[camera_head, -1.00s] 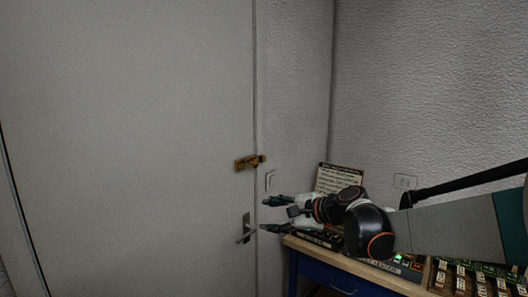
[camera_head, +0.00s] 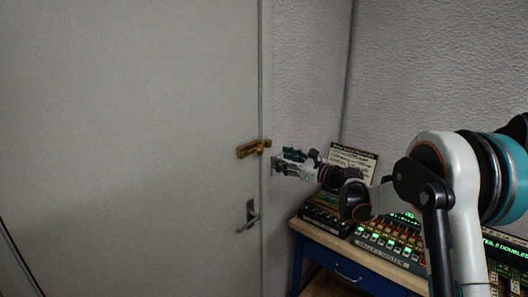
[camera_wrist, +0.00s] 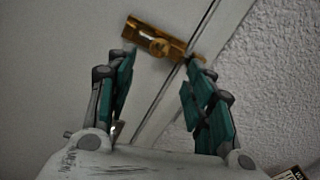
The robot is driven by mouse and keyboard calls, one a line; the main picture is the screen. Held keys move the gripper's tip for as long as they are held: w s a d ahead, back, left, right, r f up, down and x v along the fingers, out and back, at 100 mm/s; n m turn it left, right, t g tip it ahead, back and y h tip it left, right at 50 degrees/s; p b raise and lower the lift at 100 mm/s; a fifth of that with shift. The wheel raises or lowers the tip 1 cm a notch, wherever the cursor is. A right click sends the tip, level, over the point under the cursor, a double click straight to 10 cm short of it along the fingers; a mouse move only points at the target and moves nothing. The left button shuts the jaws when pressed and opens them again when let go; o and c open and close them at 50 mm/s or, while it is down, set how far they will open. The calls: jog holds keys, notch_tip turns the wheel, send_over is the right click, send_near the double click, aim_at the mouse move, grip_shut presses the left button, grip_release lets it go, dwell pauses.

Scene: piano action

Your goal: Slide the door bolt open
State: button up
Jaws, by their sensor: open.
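The brass door bolt (camera_head: 247,149) is mounted on the right edge of the grey door (camera_head: 130,150), above the handle. It spans the gap between door and frame. In the wrist view the bolt (camera_wrist: 158,38) lies ahead of the fingertips, with a round knob near its middle. My gripper (camera_head: 279,161) is to the right of the bolt and slightly lower in the head view. In the wrist view my gripper (camera_wrist: 160,62) has its teal fingers spread apart with nothing between them. I see no clear contact with the bolt.
A door handle (camera_head: 249,215) is below the bolt. A wooden-topped desk (camera_head: 345,255) with lit electronic consoles (camera_head: 385,235) stands at the right under my arm. A printed sign (camera_head: 352,160) stands behind. The door face on the left is clear.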

aim_at(261, 151)
jog(key=x, duration=1)
grip_shut()
